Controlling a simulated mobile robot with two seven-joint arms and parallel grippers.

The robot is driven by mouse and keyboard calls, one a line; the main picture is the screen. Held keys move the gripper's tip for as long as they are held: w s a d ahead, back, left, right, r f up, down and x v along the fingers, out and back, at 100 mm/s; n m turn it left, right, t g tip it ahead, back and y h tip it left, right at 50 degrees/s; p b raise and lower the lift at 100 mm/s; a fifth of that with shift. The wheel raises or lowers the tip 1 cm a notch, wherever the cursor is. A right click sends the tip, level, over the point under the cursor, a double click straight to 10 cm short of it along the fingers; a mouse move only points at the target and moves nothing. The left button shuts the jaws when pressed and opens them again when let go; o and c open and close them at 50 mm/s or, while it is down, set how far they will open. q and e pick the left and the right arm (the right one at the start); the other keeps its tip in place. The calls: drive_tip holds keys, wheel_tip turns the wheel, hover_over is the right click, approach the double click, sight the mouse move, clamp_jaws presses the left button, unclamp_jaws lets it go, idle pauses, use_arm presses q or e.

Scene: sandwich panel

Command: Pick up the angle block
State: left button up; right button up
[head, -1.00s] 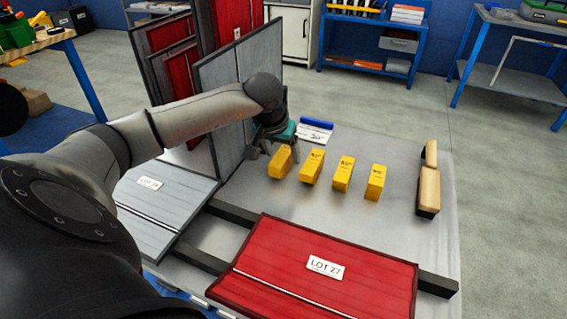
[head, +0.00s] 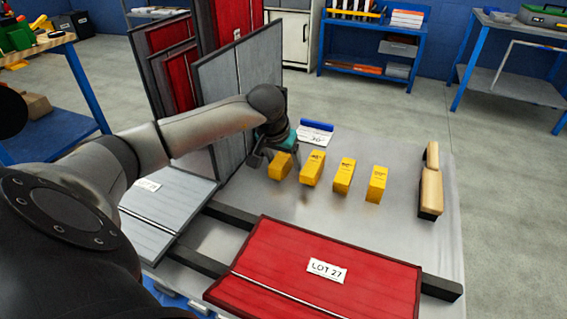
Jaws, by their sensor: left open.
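Several yellow blocks with dark markings stand in a row on the grey table; I cannot tell for sure which one is the angle block. The leftmost yellow block (head: 281,168) is at my left gripper (head: 271,158), which is open with its jaws low around or just beside the block's upper end. The arm hides part of the contact, so I cannot tell if they touch. The other yellow blocks (head: 312,167), (head: 343,176) and (head: 377,184) stand apart to the right. A white piece with a blue bar (head: 316,132) and a "30"-like mark lies behind them. My right gripper is out of view.
Grey and red panels stand upright left of the gripper (head: 225,95). A red panel marked LOT 27 (head: 290,262) lies on dark rails in front. A wood-and-black tool (head: 430,185) lies at the right. The table between blocks and tool is clear.

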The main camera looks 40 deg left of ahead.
use_arm(q)
drive_tip(key=shift+f, duration=0.1)
clamp_jaws()
idle(0.7)
